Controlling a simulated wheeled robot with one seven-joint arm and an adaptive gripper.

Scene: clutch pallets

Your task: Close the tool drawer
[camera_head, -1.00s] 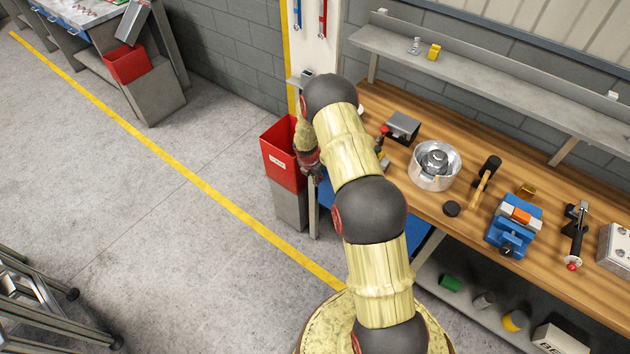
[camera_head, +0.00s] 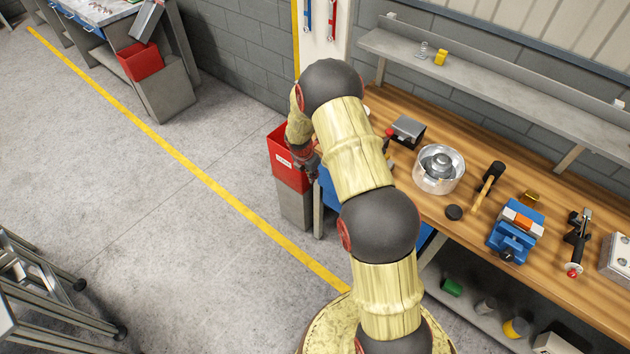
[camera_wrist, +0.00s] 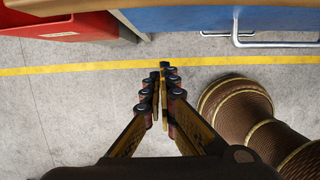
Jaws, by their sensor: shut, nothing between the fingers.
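The blue drawer front (camera_wrist: 205,18) shows at the top right of the wrist view, under the wooden bench edge, with metal bar handles (camera_wrist: 236,32). In the head view, a blue part of the drawer unit (camera_head: 328,190) shows under the bench, mostly hidden by my arm. I cannot tell how far any drawer stands out. My gripper (camera_wrist: 162,72) is shut and empty, fingertips together over the floor, apart from the drawer front and left of the handles.
A red bin (camera_head: 284,158) on a grey stand is close to the bench's left end, left of my gripper. The bench top (camera_head: 400,165) carries a metal bowl (camera_head: 437,170), a hammer (camera_head: 486,187) and a blue vise (camera_head: 514,232).

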